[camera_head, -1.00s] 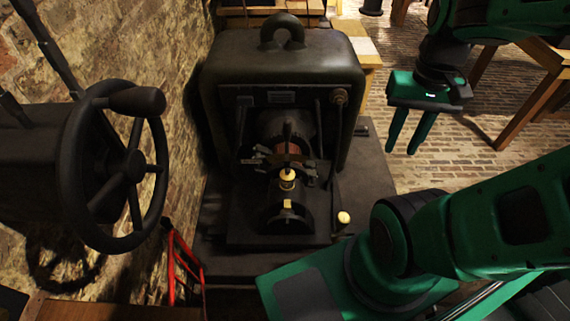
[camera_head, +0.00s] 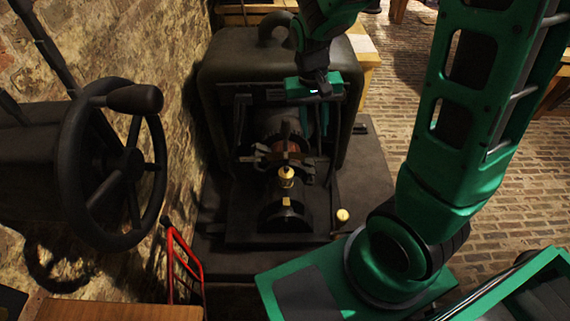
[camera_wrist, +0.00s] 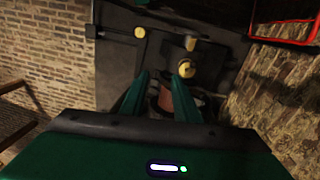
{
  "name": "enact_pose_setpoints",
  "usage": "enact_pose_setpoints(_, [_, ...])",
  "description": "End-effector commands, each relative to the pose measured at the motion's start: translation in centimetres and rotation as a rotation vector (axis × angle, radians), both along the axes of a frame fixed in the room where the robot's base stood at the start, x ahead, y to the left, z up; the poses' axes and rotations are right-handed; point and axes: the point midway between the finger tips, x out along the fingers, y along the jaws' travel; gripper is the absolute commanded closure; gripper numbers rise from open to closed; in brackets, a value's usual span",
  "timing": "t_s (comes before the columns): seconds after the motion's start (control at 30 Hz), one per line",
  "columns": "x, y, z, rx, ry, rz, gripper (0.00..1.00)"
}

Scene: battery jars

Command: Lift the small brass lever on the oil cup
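The brass oil cup (camera_head: 287,176) stands upright on top of the black bearing housing at the front of the machine. It also shows in the wrist view as a round brass shape (camera_wrist: 186,69), near the tip of the right-hand finger. Its small lever is too small to make out clearly. My gripper (camera_head: 316,134) is above the machine, behind and a little right of the cup, fingers pointing down. In the wrist view my gripper (camera_wrist: 165,72) has its fingers apart with nothing held between them. I see no contact with the cup.
The dark machine cover (camera_head: 280,68) rises behind the cup. A reddish copper-coloured drum (camera_head: 285,147) sits behind the cup. A pale knob (camera_head: 343,215) is at the right front. A handwheel (camera_head: 115,165) and red frame (camera_head: 185,262) are left. Brick floor lies open at right.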

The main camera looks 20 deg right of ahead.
Motion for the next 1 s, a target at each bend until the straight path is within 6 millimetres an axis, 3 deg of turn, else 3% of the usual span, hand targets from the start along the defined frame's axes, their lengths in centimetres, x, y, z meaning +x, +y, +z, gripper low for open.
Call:
enact_pose_setpoints(0.2, [3.1,5.0,-4.2,-0.012,0.006,0.063,0.71])
enact_pose_setpoints(0.4, [4.1,7.4,-6.2,-0.013,0.005,0.088,0.71])
enact_pose_setpoints(0.67, [4.1,7.6,-8.4,-0.013,0.008,0.091,0.71])
enact_pose_setpoints(1.0, [3.9,6.8,-14.1,-0.014,0.008,0.09,0.71])
